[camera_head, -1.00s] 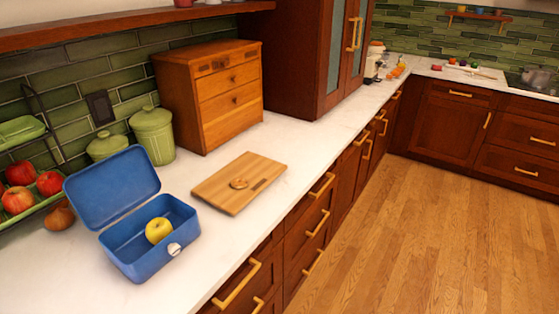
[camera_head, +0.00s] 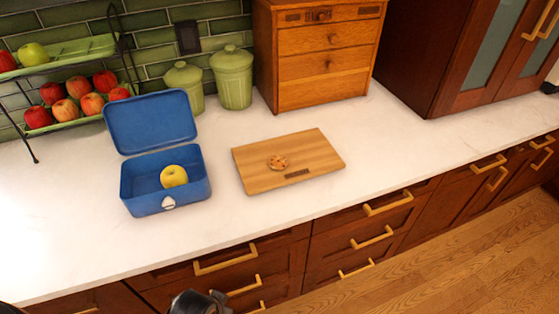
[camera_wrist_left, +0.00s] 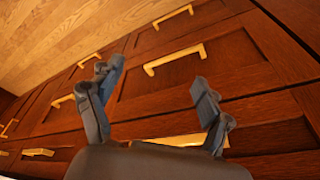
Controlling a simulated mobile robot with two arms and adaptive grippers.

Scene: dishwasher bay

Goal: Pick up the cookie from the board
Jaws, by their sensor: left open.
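The cookie (camera_head: 278,162) is a small round brown disc lying flat on the wooden board (camera_head: 318,153), left of the board's middle. The board lies on the white counter, with a dark slot near its front edge. My left gripper (camera_wrist_left: 157,78) is open and empty in the left wrist view, its two fingers apart in front of the drawer fronts. In the head view my left gripper (camera_head: 202,300) is partly cut off at the bottom edge, below the counter's front edge and well apart from the cookie. My right gripper is not in view.
An open blue lunch box (camera_head: 140,205) holding a yellow apple (camera_head: 174,176) stands left of the board. Green canisters (camera_head: 232,78), a wooden drawer box (camera_head: 320,60) and a fruit rack (camera_head: 75,68) stand behind. Drawer handles (camera_head: 225,260) stick out below the counter. The counter around the board is clear.

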